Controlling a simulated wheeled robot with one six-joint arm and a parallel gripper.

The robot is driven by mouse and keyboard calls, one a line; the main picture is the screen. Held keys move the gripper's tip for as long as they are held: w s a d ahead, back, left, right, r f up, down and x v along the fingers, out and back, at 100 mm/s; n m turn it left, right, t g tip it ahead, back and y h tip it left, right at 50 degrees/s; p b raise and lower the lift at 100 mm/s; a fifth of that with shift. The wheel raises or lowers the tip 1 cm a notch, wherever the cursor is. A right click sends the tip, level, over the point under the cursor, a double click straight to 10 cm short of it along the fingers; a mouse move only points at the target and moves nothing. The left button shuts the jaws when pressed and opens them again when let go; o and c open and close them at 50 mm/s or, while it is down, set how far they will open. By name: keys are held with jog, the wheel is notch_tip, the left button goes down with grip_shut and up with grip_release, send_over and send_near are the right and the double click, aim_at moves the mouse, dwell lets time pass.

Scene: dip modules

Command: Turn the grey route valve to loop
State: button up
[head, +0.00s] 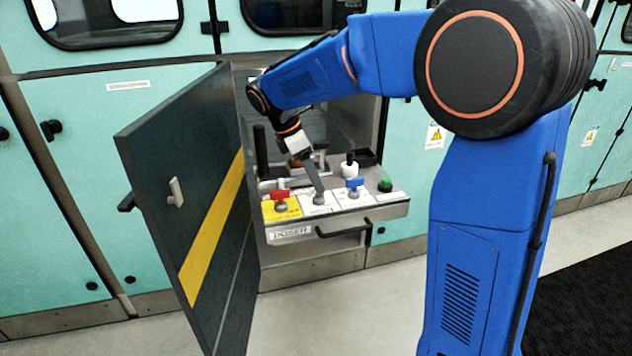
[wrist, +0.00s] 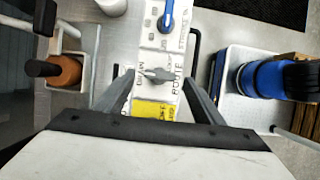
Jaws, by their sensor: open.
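The grey route valve (wrist: 158,74) sits on the white labelled panel, with its small lever lying roughly across the wrist picture. Lettering that looks like "ROUTE" runs to its right, and smaller lettering to its left is hard to read. My gripper (wrist: 158,80) is open, with one finger on each side of the valve and a visible gap to the lever. In the head view my gripper (head: 318,194) reaches down over the drawer front between the red and blue valves and mostly hides the grey valve.
A red valve (head: 280,198) on a yellow plate, a blue valve (head: 354,186) and a green knob (head: 385,184) share the pull-out drawer (head: 290,234). A dark open door (head: 190,190) with a yellow stripe stands to the left. A dark handle bar (head: 343,229) projects in front.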

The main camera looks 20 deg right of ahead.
jog(key=shift+x, duration=1.3)
jog(key=c, duration=1)
jog(key=shift+c, duration=0.2)
